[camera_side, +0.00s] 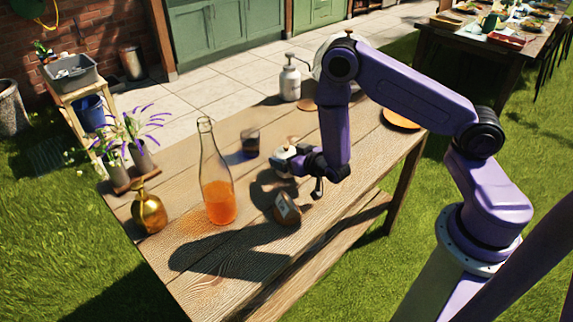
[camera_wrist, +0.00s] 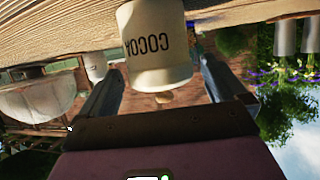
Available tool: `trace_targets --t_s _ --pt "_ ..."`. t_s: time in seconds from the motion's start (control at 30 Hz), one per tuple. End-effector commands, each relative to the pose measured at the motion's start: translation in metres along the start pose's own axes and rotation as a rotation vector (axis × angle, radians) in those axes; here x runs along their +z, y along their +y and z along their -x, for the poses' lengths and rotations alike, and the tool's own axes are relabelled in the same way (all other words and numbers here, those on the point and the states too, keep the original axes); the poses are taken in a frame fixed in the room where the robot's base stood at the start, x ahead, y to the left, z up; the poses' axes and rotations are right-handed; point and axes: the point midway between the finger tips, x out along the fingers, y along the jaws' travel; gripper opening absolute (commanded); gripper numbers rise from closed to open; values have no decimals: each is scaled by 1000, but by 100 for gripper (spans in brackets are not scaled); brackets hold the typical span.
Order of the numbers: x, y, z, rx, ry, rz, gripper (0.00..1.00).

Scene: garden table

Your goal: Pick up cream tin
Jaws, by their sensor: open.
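The cream tin (camera_wrist: 155,75) shows upside down in the wrist view, with the dark word COCOA on its side. It lies between and just ahead of my two spread fingers (camera_wrist: 162,80). In the side view the tin (camera_side: 283,154) stands on the wooden table, partly hidden behind my gripper (camera_side: 300,172). My gripper is low over the table, beside the tin. It is open, and I cannot tell whether either finger touches the tin.
A bottle of orange liquid (camera_side: 217,190), a brass mister (camera_side: 149,212) and a brown labelled container (camera_side: 287,210) stand left and in front. A dark glass (camera_side: 250,142) and a pump bottle (camera_side: 290,82) are farther back. The front left of the table (camera_side: 240,268) is bare.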

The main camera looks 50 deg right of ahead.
Motion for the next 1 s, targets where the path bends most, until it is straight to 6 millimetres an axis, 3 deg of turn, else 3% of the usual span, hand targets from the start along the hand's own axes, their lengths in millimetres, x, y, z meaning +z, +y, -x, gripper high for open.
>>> trace_targets --t_s 0.2,0.43,0.47,0.63,1.0 --pt "0 0 -17 0 0 0 98" --pt "0 0 -18 -1 -1 0 98" --pt "0 0 -18 -1 -1 0 95" --pt "0 0 -18 0 0 0 40" --pt "-3 -1 -17 -1 2 0 40"
